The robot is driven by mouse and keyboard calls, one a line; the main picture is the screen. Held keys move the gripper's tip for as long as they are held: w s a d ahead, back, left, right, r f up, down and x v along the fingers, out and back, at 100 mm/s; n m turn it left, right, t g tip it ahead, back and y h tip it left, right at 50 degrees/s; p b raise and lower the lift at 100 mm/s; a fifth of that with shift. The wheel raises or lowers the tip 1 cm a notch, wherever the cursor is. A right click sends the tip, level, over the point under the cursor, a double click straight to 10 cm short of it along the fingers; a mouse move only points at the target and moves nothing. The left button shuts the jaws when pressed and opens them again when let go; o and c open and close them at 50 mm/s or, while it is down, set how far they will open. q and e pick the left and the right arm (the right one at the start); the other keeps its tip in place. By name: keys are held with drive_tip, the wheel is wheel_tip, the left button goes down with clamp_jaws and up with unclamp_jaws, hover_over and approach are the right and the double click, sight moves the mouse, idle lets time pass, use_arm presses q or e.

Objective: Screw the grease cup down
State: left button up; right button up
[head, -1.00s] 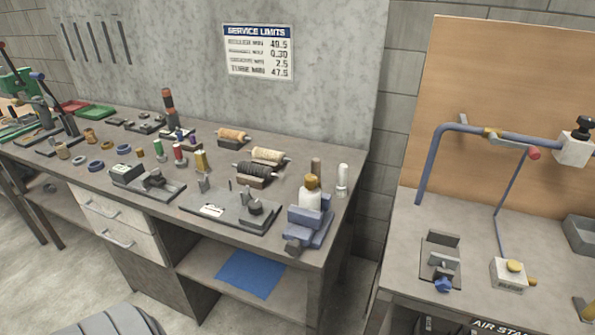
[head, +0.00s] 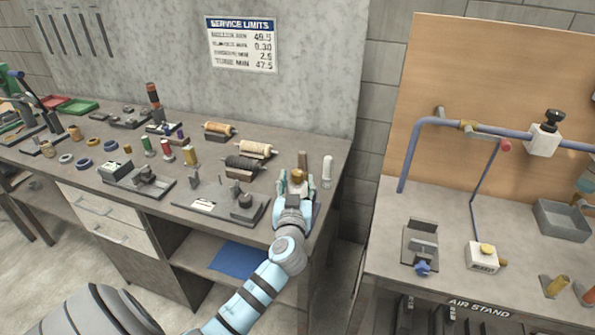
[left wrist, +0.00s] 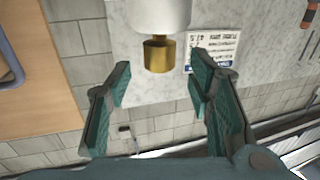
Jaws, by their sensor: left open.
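The brass grease cup (head: 298,175) sits on top of a white body at the right end of the workbench. In the left wrist view the brass cup (left wrist: 159,54) hangs below the white body (left wrist: 158,14) in an upside-down picture. It lies centred between the open fingers (left wrist: 158,78), near their tips, with a clear gap on both sides. My right gripper is not in view.
The air stand bench (head: 375,250) is across a gap at right.

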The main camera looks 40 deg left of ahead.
sight(297, 177)
use_arm(q)
drive_tip(key=x, duration=0.4)
drive_tip(key=shift+w, duration=0.1)
clamp_jaws()
drive_tip(key=shift+f, duration=0.1)
